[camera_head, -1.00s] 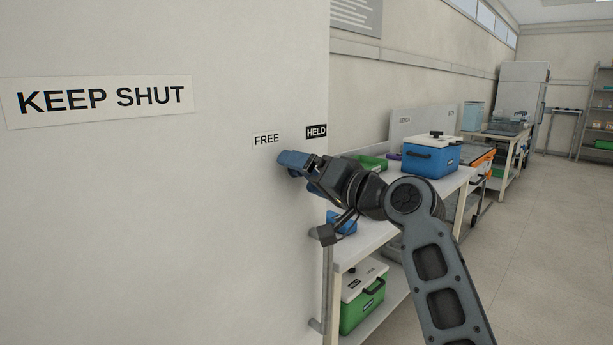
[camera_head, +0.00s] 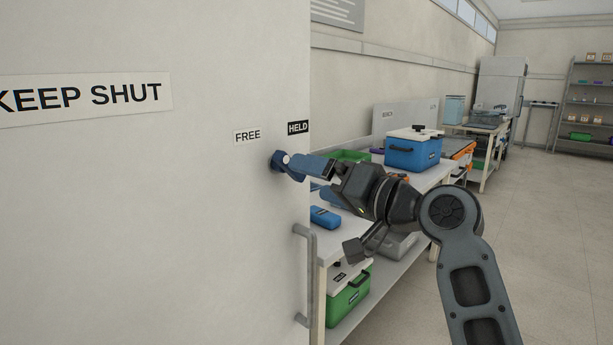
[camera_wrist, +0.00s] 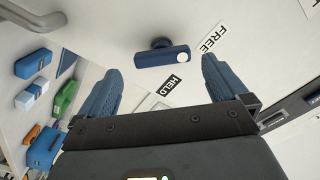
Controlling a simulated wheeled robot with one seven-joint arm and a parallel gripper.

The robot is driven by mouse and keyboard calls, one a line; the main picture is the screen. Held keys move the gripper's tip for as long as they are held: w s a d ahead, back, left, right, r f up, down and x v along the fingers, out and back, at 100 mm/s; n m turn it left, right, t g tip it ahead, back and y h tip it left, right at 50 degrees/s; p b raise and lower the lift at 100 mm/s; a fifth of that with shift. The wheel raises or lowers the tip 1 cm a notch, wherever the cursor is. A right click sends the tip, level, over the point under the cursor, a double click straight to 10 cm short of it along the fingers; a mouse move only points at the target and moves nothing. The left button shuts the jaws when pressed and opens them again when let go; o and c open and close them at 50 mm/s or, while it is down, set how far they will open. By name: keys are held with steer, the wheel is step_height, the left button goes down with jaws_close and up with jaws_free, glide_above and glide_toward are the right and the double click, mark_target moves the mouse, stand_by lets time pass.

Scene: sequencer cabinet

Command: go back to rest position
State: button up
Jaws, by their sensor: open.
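My gripper (camera_head: 312,166) is beside the dark blue latch knob (camera_head: 284,163) on the white cabinet door (camera_head: 150,220). In the wrist view the knob (camera_wrist: 162,57) stands in front of and between the two blue fingers of my gripper (camera_wrist: 160,88), apart from both. The fingers are spread and hold nothing. The knob has a bar shape with a white dot at the end pointing toward the FREE label (camera_wrist: 214,37). The HELD label (camera_head: 298,128) is on the door above the knob.
A grey door handle (camera_head: 308,275) is below my gripper. A bench (camera_head: 440,172) right of the door carries a blue cooler box (camera_head: 413,152); a green box (camera_head: 347,297) sits on its lower shelf. Open floor (camera_head: 555,230) lies to the right.

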steer(key=shift+s+d, duration=0.1)
steer(key=shift+d, duration=0.05)
steer(key=s+d+f+m+t+h+p, duration=0.2)
steer(key=s+d+f+h, duration=0.25)
steer(key=s+f, duration=0.4)
steer(key=s+d+f+m+t+h+p, duration=0.25)
steer(key=s+d+f, duration=0.3)
steer(key=f, duration=0.55)
steer(key=s+d+f+h+p, duration=0.1)
steer(key=s+d+f+h, duration=0.1)
steer(key=s+d, duration=0.35)
steer(key=s+d+f+h+p, duration=0.2)
steer(key=s, duration=0.7)
steer(key=s+d+r+n+h+p, duration=0.1)
steer(key=s+r, duration=0.5)
steer(key=s, duration=0.6)
steer(key=s+d+r+n+h+p, duration=0.2)
steer(key=s+r, duration=0.4)
steer(key=s, duration=0.6)
steer(key=shift+d+g+p, duration=0.35)
steer(key=shift+d+p, duration=0.25)
steer(key=shift+d, duration=0.5)
steer(key=shift+s+f, duration=0.1)
